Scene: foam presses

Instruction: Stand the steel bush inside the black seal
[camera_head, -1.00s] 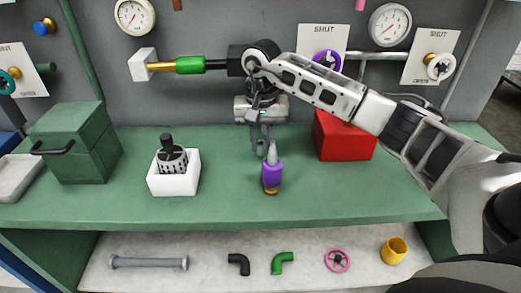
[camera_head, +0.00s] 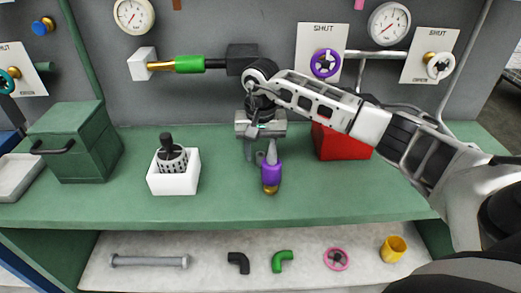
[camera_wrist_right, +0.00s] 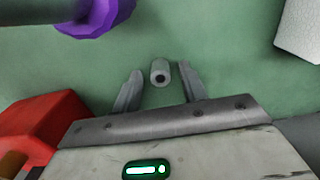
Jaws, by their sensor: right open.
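The steel bush (camera_wrist_right: 160,74) is a small grey cylinder with a dark hole in its end, on the green bench. In the right wrist view it lies between the fingertips of my right gripper (camera_wrist_right: 160,82), with gaps on both sides. In the head view the right gripper (camera_head: 260,149) points down over the bench. Its fingers are open, and the bush (camera_head: 260,157) shows small and partly hidden there. I cannot make out the black seal in either view. My left gripper is not in view.
A white holder (camera_head: 173,184) and a green box (camera_head: 78,150) are left. The front bench is mostly clear.

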